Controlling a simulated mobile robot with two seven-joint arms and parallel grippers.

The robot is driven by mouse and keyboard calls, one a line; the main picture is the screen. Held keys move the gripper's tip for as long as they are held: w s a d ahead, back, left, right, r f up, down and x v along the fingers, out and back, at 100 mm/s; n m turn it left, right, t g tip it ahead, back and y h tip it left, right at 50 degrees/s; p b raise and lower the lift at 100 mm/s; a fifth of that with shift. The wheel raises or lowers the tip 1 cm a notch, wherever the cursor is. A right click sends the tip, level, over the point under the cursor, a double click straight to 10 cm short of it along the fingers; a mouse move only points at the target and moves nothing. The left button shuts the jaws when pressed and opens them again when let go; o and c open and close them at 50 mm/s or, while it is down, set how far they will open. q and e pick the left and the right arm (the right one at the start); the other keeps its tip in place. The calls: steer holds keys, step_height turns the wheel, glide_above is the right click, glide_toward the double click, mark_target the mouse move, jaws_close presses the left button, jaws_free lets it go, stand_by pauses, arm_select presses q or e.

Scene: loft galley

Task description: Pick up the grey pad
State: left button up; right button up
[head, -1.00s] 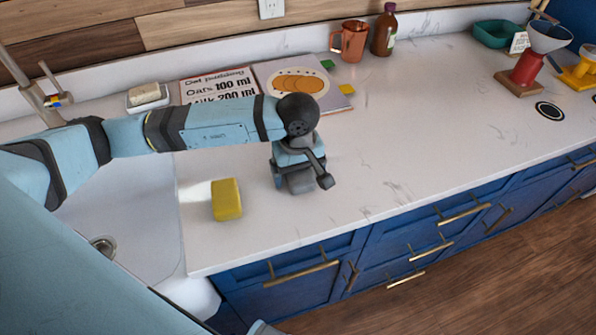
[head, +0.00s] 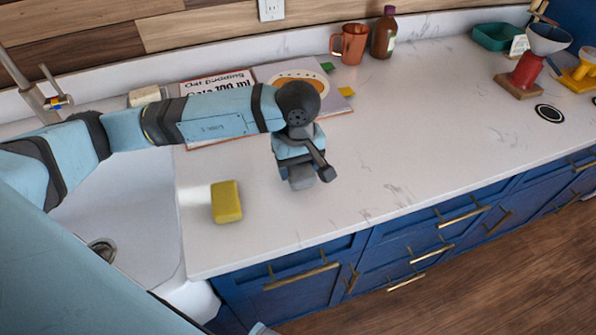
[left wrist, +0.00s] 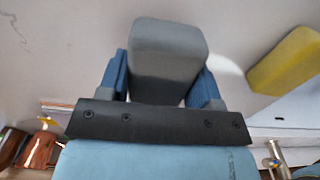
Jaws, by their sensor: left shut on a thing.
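The grey pad (left wrist: 168,55) is a block with rounded edges, held between the blue fingers of my left gripper (left wrist: 165,80) in the left wrist view. In the head view the grey pad (head: 301,180) shows below my left gripper (head: 299,165), over the white counter. My left gripper is shut on it. I cannot tell for sure whether the pad is clear of the counter. My right gripper is not in view.
A yellow sponge (head: 227,202) lies on the counter to the left, beside the sink (head: 120,225). An open recipe book (head: 330,98) lies behind my arm. A copper mug (head: 350,44) and a brown bottle (head: 384,35) stand at the back.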

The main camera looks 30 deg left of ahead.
arm_select(q)
step_height(320, 180, up, 17)
steer(key=shift+r, duration=0.1)
steer(key=shift+o, duration=1.1)
steer(key=shift+c, duration=0.4)
